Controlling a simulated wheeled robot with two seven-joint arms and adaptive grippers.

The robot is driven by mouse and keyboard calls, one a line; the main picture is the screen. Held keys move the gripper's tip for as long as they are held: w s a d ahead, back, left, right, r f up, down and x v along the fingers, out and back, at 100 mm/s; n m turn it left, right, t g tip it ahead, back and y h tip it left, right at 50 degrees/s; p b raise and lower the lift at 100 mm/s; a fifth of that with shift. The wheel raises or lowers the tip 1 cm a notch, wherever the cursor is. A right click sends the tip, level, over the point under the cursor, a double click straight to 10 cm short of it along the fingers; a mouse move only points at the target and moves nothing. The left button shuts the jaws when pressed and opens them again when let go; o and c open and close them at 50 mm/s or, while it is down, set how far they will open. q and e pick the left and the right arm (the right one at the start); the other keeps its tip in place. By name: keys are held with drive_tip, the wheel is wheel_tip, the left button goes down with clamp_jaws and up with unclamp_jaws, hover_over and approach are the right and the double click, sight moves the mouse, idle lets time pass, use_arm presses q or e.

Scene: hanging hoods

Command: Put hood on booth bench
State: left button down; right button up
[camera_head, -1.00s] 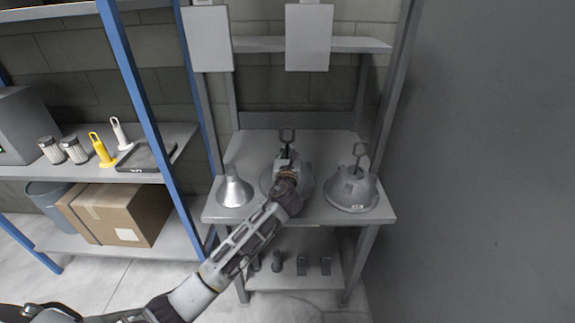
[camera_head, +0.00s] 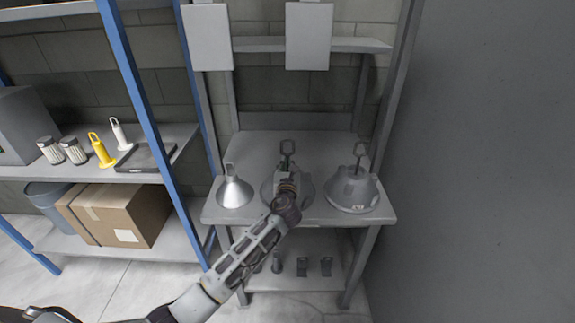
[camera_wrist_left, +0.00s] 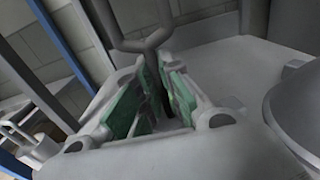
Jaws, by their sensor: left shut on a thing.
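A grey dome-shaped hood (camera_head: 305,190) with a hanging loop on top (camera_head: 287,148) is over the middle of the booth bench (camera_head: 255,150), partly hidden behind my left gripper (camera_head: 287,173). My left gripper is shut on the stem below the loop; in the left wrist view the green finger pads (camera_wrist_left: 160,95) lie on both sides of the stem (camera_wrist_left: 155,62). I cannot tell whether the hood's rim touches the bench top. My right gripper is not in view.
A shiny cone-shaped hood (camera_head: 234,191) stands on the bench to the left. Another grey hood (camera_head: 352,190) with a loop stands to the right. A shelf rack (camera_head: 150,100) is at the left and a grey wall (camera_head: 480,150) at the right. The back of the bench is clear.

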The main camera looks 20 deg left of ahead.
use_arm(q)
drive_tip(key=c, duration=1.7)
unclamp_jaws()
drive_tip(key=shift+o, duration=0.7)
drive_tip(key=shift+v, duration=0.8)
drive_tip(key=v, duration=1)
drive_tip(key=shift+s, duration=0.2)
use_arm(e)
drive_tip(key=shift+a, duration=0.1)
